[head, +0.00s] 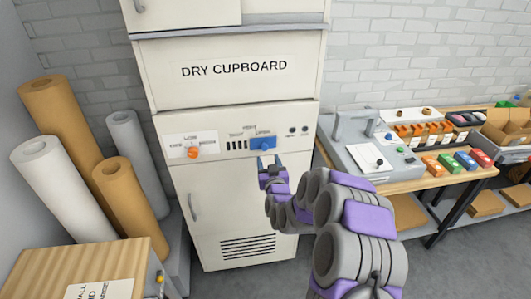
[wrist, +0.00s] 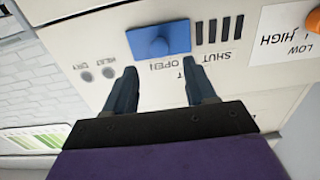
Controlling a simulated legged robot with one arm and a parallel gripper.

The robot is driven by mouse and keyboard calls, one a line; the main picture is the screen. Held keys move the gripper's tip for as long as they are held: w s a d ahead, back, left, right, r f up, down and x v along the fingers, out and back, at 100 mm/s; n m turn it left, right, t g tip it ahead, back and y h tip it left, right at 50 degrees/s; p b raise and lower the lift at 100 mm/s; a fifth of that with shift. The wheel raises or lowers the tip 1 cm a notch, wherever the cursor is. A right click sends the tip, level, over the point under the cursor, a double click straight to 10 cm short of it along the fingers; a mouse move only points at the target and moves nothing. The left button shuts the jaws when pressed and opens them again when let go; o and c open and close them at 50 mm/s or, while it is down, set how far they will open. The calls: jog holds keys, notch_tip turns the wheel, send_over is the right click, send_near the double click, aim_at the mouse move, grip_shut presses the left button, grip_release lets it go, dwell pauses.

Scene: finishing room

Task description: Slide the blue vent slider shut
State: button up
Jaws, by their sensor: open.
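The blue vent slider (head: 263,143) is on the white front panel of the dry cupboard (head: 225,78). It sits at the right end, by the OPEN label, with dark vent slots (head: 236,145) uncovered to its left by the SHUT label. My gripper (head: 270,161) is open and empty, just below the slider and apart from it. In the wrist view, which is upside down, the slider (wrist: 160,39) with its round knob lies ahead of my open fingertips (wrist: 157,77), between their lines. The slots (wrist: 219,29) show to its right there.
Rolls (head: 65,180) stand at left. A workbench (head: 400,183) with a grey machine and small boxes stands at right.

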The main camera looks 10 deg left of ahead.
aim_at(265, 148)
jog(key=x, duration=0.5)
jog(key=shift+f+b, duration=0.1)
jog(key=shift+b, duration=0.2)
jog(key=shift+w+a, duration=0.2)
jog(key=shift+w, duration=0.5)
grip_shut()
